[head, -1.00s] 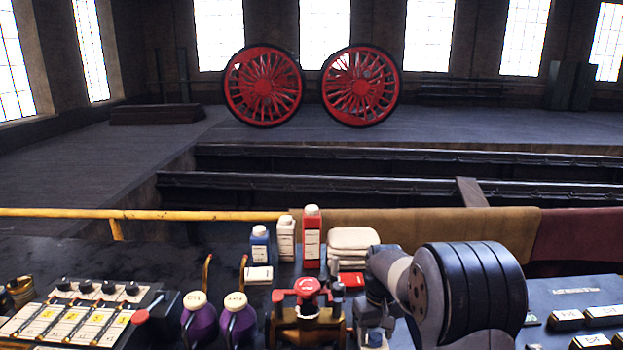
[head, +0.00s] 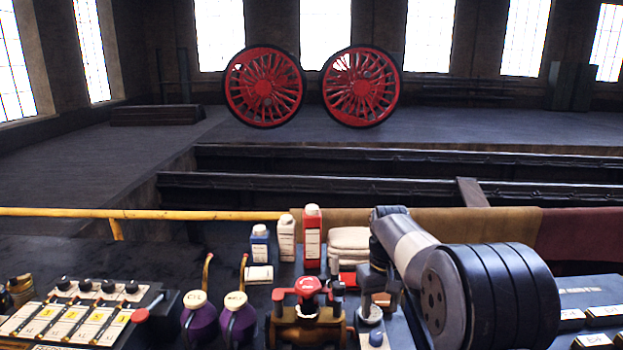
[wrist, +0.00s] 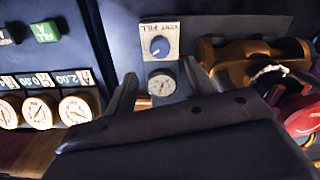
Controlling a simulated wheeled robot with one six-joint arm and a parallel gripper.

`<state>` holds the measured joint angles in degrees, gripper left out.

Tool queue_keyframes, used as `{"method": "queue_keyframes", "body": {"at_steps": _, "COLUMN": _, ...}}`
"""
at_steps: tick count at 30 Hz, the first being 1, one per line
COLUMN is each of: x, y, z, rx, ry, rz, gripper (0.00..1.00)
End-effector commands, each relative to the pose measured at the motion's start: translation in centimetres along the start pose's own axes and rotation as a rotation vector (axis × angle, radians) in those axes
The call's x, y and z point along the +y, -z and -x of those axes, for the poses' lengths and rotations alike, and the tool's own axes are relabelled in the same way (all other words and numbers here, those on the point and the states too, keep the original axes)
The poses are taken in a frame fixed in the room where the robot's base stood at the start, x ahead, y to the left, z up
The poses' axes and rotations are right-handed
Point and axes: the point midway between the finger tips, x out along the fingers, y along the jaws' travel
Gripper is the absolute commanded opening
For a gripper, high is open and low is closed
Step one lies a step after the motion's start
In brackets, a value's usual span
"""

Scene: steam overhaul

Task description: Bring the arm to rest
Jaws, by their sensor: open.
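My arm shows at the lower right of the head view, bent over the bench. In the wrist view my gripper (wrist: 158,70) has its two dark fingers apart, with nothing held between them. A small round gauge (wrist: 161,85) shows in the gap between the fingers, below a white plate with a blue knob (wrist: 159,46). I cannot tell how far the fingertips are from the panel. In the head view the fingertips are not clearly made out among the bench items.
A brass valve with a red handwheel (head: 307,288) stands left of my arm; brass and red parts also show at the wrist view's right. Bottles (head: 312,235), folded cloths (head: 349,240), purple oil cans (head: 196,320) and a yellow rail (head: 200,214) are nearby. Dial gauges (wrist: 78,109) line the wrist view's left.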

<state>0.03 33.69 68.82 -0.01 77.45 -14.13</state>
Motion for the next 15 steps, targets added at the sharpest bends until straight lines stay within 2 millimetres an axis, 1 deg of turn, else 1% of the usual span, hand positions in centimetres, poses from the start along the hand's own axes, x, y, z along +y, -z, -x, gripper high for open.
{"method": "queue_keyframes", "body": {"at_steps": 1, "x": 0.0, "y": 0.1, "z": 1.1, "rx": 0.005, "ry": -0.001, "rz": 0.000, "gripper": 0.52}}
{"method": "queue_keyframes", "body": {"at_steps": 3, "x": 0.0, "y": 0.1, "z": 2.5, "rx": 0.005, "ry": -0.001, "rz": 0.000, "gripper": 0.52}}
{"method": "queue_keyframes", "body": {"at_steps": 6, "x": 0.0, "y": -0.1, "z": -0.1, "rx": -0.007, "ry": 0.002, "rz": 0.000, "gripper": 0.52}}
{"method": "queue_keyframes", "body": {"at_steps": 15, "x": 0.0, "y": -0.1, "z": -6.1, "rx": -0.006, "ry": 0.001, "rz": 0.001, "gripper": 0.52}}
